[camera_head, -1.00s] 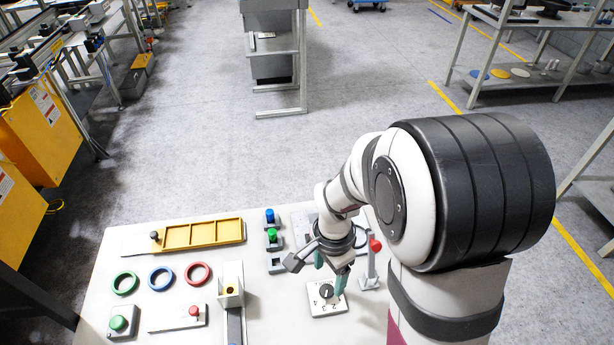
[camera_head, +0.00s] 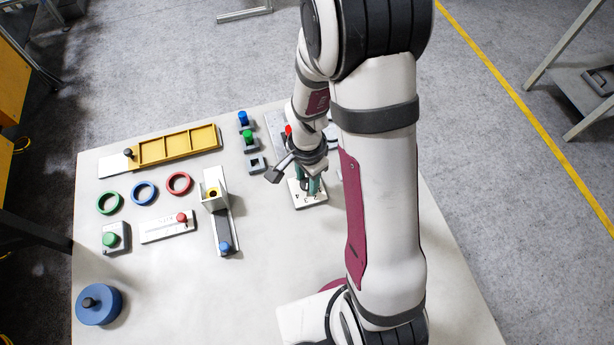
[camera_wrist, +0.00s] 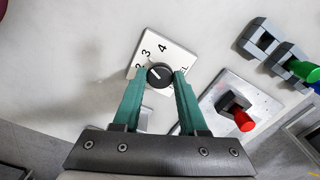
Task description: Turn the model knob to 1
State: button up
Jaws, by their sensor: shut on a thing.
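The model knob (camera_wrist: 159,76) is a round black dial with a white line, on a white plate (camera_wrist: 170,50) with printed digits. In the wrist view 2, 3 and 4 can be read; the rest is partly covered. The white line points to the upper left, roughly toward the 2 and 3. My gripper (camera_wrist: 160,74) has its two green fingers on either side of the knob and is shut on it. In the head view the plate (camera_head: 312,204) lies under my gripper (camera_head: 309,188), and the fingers mostly hide the knob.
Left of the plate are a grey slide fixture with a blue knob (camera_head: 224,247) and red, blue and green rings (camera_head: 179,183). Blue and green plugs (camera_head: 248,136) stand behind. A red-knobbed fixture (camera_wrist: 243,120) is close beside my gripper.

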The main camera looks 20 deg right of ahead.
jog(key=shift+n, duration=0.3)
grip_shut()
jog(key=n, duration=0.3)
jog(key=shift+n, duration=0.4)
jog(key=n, duration=0.4)
jog(key=shift+n, duration=0.3)
jog(key=n, duration=0.4)
jog(key=shift+n, duration=2.5)
jog(key=o, duration=1.1)
grip_release()
